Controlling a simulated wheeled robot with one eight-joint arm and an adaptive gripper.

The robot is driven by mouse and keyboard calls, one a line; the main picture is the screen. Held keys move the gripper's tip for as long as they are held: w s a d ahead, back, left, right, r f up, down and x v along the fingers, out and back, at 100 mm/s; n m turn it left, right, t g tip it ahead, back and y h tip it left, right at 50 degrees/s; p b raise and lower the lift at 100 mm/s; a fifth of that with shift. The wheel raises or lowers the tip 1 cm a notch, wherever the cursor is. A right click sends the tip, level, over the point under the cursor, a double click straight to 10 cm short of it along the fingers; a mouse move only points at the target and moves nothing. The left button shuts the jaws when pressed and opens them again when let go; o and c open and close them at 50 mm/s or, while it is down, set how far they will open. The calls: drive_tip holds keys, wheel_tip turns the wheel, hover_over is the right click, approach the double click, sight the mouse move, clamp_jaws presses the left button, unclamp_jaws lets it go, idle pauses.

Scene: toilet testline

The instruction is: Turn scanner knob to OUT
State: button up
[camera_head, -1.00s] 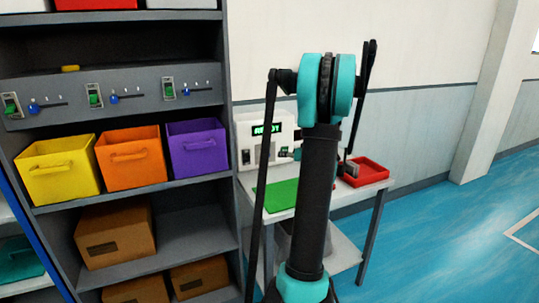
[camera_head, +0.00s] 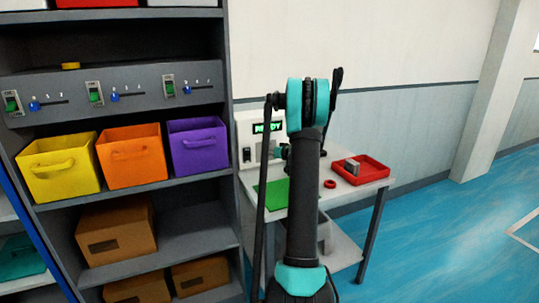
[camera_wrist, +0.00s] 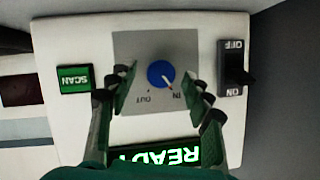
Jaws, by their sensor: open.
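The white scanner (camera_head: 244,127) with its lit green READY display (camera_head: 267,127) stands at the back of the table, partly behind my arm. In the wrist view, which shows it upside down, the blue knob (camera_wrist: 158,72) sits on a grey plate (camera_wrist: 135,42). Its pale pointer is turned toward the IN label (camera_wrist: 177,96); the OUT label (camera_wrist: 141,101) is beside it. My gripper (camera_wrist: 160,84) is open, with one finger on each side of the knob and visible gaps to it. In the head view my gripper (camera_head: 282,151) is mostly hidden by my arm.
The scanner also has a green SCAN button (camera_wrist: 75,79) and a black ON/OFF switch (camera_wrist: 234,72), close to the right finger. On the table (camera_head: 345,190) are a green mat (camera_head: 272,193), a red ring (camera_head: 330,184) and a red tray (camera_head: 374,174). A shelf stands left.

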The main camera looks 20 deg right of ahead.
drive_tip(key=shift+w+a+f, duration=0.1)
drive_tip(key=shift+w+f, duration=0.1)
drive_tip(key=shift+w, duration=0.2)
clamp_jaws()
idle(0.4)
drive_tip(key=shift+m+y, duration=0.8)
drive_tip(key=shift+m, duration=0.4)
drive_tip(key=m, duration=0.1)
drive_tip(key=m+t+y, duration=0.1)
drive_tip(key=shift+d+f+m+y, duration=0.15)
drive_tip(key=shift+d+m+y, duration=0.1)
drive_tip(key=shift+m+y, duration=0.05)
drive_tip(key=m+t+y, duration=0.1)
drive_tip(key=m, duration=0.1)
drive_tip(key=m+t+y, duration=0.1)
drive_tip(key=m, duration=0.2)
drive_tip(key=shift+f, duration=0.2)
drive_tip(key=shift+m, duration=0.4)
